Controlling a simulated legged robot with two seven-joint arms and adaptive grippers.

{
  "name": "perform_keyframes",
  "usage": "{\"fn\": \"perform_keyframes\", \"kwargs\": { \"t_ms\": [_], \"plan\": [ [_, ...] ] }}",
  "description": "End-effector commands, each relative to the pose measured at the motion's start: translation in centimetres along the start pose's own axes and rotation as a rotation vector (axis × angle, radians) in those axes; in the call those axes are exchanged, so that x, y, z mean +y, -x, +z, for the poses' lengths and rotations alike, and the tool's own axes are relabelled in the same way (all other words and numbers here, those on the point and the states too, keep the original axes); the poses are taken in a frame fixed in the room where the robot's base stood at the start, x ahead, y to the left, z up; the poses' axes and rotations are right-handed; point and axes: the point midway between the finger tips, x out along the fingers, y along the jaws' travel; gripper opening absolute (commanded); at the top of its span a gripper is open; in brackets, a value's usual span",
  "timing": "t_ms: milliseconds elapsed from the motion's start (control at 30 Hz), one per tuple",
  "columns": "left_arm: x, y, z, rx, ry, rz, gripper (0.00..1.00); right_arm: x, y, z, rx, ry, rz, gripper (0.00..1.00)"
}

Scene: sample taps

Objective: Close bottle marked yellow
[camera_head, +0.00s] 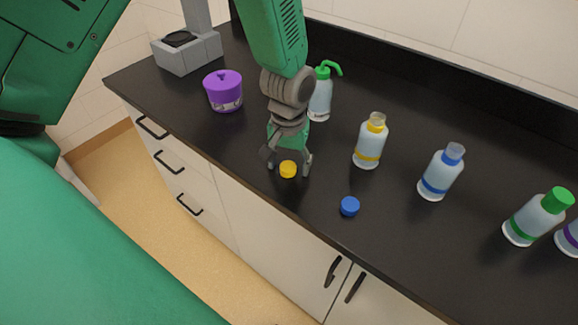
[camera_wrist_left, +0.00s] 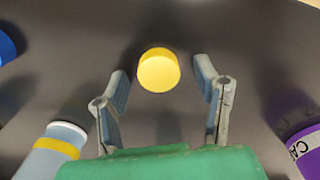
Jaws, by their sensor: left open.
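The bottle marked yellow (camera_head: 368,146) stands upright and uncapped on the black counter, with a yellow band low on its body and a yellow ring at the neck. It also shows in the left wrist view (camera_wrist_left: 48,154), at the lower left. A yellow cap (camera_head: 288,169) lies on the counter near the front edge. My left gripper (camera_head: 290,164) points down over the cap, open. In the left wrist view the cap (camera_wrist_left: 158,70) shows between and just beyond the spread fingers (camera_wrist_left: 160,84). My right gripper is not in view.
A blue cap (camera_head: 349,206) lies to the right. An open blue-marked bottle (camera_head: 440,175) and a green-capped bottle (camera_head: 537,219) stand farther right. The counter's front edge is close.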

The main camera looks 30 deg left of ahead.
Motion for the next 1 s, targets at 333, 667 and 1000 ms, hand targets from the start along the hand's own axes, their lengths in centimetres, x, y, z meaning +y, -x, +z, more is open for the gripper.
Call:
{"fn": "perform_keyframes", "kwargs": {
  "t_ms": [333,667,1000],
  "plan": [
    [0.0,0.0,0.0,0.001,0.000,0.000,0.39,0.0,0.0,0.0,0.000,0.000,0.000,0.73],
    [0.0,0.1,0.0,0.001,0.000,0.000,0.22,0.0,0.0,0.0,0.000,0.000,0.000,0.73],
    [0.1,3.9,-0.2,0.007,0.001,0.002,0.22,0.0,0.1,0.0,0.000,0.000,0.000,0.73]
  ]
}}
